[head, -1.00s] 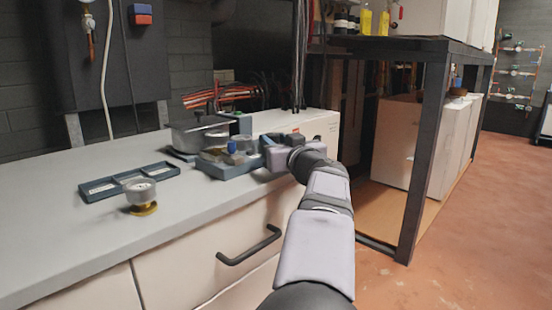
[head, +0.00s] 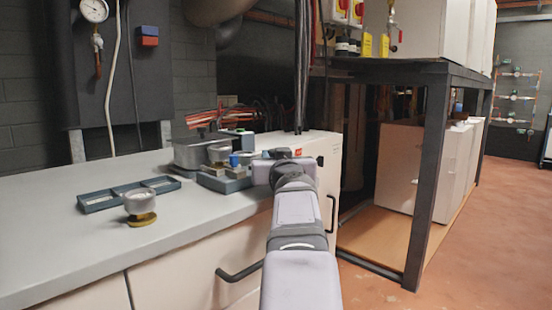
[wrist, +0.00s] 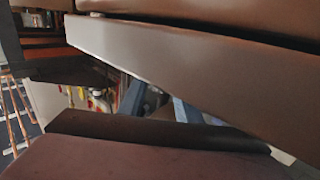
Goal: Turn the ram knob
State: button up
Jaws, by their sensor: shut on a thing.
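In the head view my gripper (head: 268,157) is at the right end of the grey bench top, beside a blue-grey tray (head: 222,183). The tray holds small metal fittings and a blue cap (head: 234,161). My wrist hides most of the jaws. In the wrist view two blue-grey bars, probably my fingers (wrist: 158,104), show between large brown and grey surfaces. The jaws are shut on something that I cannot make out. I cannot tell which part is the ram knob. A round metal piece on a brass-coloured base (head: 140,206) stands apart at the front left.
A grey metal box (head: 195,152) stands behind the tray. A flat three-part tray (head: 100,202) lies at the left. A dark metal frame shelf (head: 428,170) stands to the right. The front of the bench top is clear at the left.

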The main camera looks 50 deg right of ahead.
jog(key=o, duration=1.1)
jog(key=shift+c, duration=0.2)
jog(key=shift+b+v, duration=0.4)
jog(key=shift+v, duration=3.25)
